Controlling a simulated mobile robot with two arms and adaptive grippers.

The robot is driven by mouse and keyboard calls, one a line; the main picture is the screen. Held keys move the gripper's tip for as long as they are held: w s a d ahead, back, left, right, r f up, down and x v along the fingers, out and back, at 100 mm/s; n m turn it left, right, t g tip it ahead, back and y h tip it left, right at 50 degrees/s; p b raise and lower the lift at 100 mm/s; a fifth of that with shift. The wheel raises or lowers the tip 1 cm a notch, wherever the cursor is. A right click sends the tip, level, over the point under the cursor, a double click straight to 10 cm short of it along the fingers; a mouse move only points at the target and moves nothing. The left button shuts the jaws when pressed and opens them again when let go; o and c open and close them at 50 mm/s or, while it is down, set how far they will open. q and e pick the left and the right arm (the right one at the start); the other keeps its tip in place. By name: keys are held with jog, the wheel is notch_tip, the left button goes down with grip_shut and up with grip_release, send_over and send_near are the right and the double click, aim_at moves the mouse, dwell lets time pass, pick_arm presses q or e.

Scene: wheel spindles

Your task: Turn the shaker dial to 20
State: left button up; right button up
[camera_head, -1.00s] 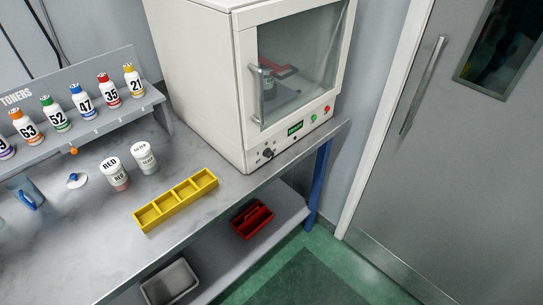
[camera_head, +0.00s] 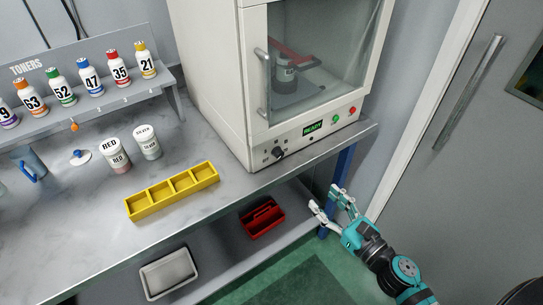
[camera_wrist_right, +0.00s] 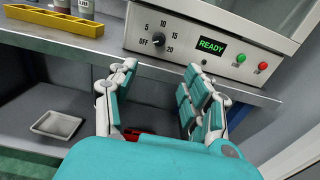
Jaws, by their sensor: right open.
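The shaker (camera_head: 215,90) is a tall white cabinet with a glass door, standing on the bench. Its black dial (camera_head: 279,152) is at the lower left of the front panel. In the right wrist view the dial (camera_wrist_right: 158,39) is ringed by OFF, 5, 10, 15 and 20; its exact setting is too small to tell. A display (camera_wrist_right: 211,46) beside it reads READY. My right gripper (camera_head: 329,200) is open and empty, below and right of the panel, in front of the bench edge. In the wrist view its fingers (camera_wrist_right: 160,95) spread below the dial. My left gripper is not in view.
A yellow divided tray (camera_head: 172,206) and two labelled tins (camera_head: 115,160) stand on the bench. The bench's front edge lies between my right gripper and the panel. A red caddy (camera_head: 262,225) and a grey tray (camera_head: 168,279) are on the lower shelf.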

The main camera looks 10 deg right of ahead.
jog(key=p, duration=0.5)
send_near(281, 155)
jog(key=x, duration=0.7)
jog(key=shift+w+a, duration=0.15)
jog(key=shift+w, duration=0.2)
jog(key=shift+w+a, duration=0.2)
jog(key=shift+w, duration=0.35)
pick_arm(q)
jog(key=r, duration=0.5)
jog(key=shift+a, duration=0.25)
pick_arm(e)
grip_shut()
